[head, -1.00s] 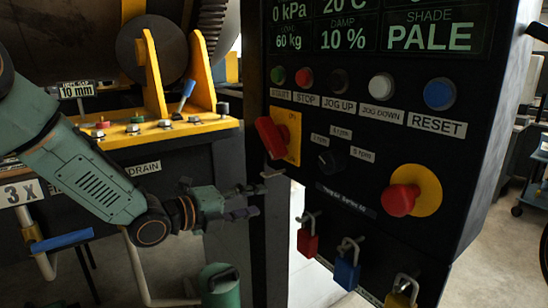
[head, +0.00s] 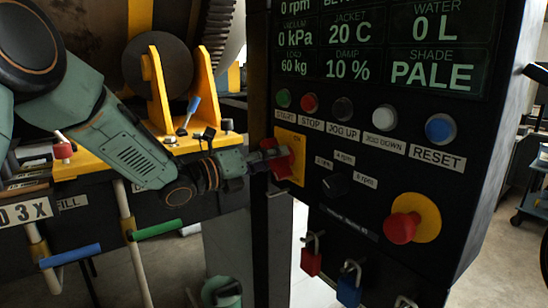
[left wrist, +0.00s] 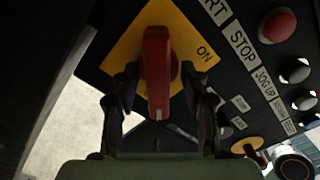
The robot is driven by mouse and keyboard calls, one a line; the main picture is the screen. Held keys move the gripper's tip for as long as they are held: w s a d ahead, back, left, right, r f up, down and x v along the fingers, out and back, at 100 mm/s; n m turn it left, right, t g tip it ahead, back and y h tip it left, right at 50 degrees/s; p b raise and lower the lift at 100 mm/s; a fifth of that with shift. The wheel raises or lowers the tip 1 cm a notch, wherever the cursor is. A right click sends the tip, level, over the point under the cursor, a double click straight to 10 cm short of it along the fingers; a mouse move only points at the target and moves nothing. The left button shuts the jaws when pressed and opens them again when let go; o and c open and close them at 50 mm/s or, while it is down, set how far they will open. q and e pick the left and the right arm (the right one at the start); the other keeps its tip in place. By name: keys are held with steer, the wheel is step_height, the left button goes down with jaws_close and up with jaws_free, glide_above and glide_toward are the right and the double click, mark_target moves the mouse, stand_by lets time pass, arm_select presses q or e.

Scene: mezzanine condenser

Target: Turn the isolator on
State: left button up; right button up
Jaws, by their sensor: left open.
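The isolator is a red handle (head: 284,164) on a yellow plate (head: 291,142), at the left edge of the black control panel. In the left wrist view the red handle (left wrist: 157,65) stands near the middle, and the yellow plate (left wrist: 122,48) has the word ON to the right of the handle. My left gripper (head: 267,160) is at the isolator in the head view. In the left wrist view its open fingers (left wrist: 158,88) lie on either side of the handle; I cannot tell whether they touch it. My right gripper is not in view.
Push buttons (head: 342,108) sit above and right of the isolator. A black selector knob (head: 335,185) and a red emergency button (head: 402,227) are lower right. Padlocks (head: 311,262) hang below. A yellow bracket (head: 152,95) with levers is behind my left arm.

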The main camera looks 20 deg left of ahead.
arm_select(q)
steer(key=shift+x, duration=0.8)
steer(key=shift+a+f, duration=0.15)
steer(key=shift+a, duration=0.05)
steer(key=shift+s, duration=0.25)
steer(key=shift+c, duration=1.4)
steer(key=shift+w, duration=0.15)
jaws_close()
